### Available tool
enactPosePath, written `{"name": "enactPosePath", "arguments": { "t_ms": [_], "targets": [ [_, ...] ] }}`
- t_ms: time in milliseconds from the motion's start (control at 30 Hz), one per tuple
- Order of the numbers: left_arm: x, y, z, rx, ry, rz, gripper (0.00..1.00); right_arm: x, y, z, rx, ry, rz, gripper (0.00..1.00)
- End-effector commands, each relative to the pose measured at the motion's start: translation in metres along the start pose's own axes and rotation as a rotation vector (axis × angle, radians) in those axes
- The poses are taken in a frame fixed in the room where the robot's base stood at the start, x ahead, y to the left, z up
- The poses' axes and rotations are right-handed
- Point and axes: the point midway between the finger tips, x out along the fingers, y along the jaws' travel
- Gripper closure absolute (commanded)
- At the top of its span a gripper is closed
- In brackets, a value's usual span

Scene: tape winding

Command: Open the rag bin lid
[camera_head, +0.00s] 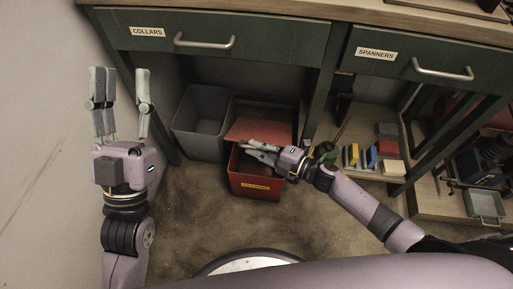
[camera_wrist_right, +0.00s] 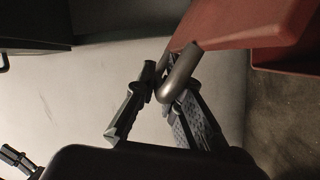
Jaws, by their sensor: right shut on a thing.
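The red rag bin (camera_head: 254,182) stands on the floor under the bench, with a yellow label on its front. Its red lid (camera_head: 262,128) is tilted up at the back, and the dark inside of the bin shows below it. The lid (camera_wrist_right: 240,22) also shows at the upper right of the right wrist view, with a metal handle (camera_wrist_right: 181,78) on its edge. My right gripper (camera_head: 247,147) is at the lid's front edge, shut on the handle. My left gripper (camera_head: 122,78) is raised at the left, open and empty, well away from the bin.
A grey open bin (camera_head: 203,122) stands just left of the red bin. Two green drawers, collars (camera_head: 205,43) and spanners (camera_head: 440,72), hang above. A low shelf with coloured boxes (camera_head: 387,148) is to the right.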

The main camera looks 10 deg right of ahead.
Motion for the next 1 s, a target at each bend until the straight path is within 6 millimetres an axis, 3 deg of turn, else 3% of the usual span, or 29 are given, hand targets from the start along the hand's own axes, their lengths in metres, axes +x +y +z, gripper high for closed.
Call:
{"name": "enactPosePath", "arguments": {
  "t_ms": [200,567,600,867,1000],
  "targets": [
    [0.0003,-0.0012,0.0099,0.003,-0.056,-0.002,0.60,0.0003,0.0037,0.0007,0.000,0.001,0.002,1.00],
    [0.0001,-0.0014,0.0110,0.004,-0.061,-0.002,0.60,0.0004,0.0038,0.0007,0.000,0.001,0.002,1.00],
    [0.0002,-0.0014,0.0110,0.004,-0.061,-0.002,0.60,0.0004,0.0038,0.0007,0.000,0.002,0.002,0.89],
    [0.0002,-0.0015,0.0107,0.004,-0.059,-0.002,0.60,0.0004,0.0033,0.0008,0.000,0.001,0.001,0.72],
    [0.0001,-0.0015,0.0107,0.004,-0.059,-0.002,0.60,0.0004,0.0031,0.0012,-0.001,-0.001,0.001,0.70]
  ]
}}
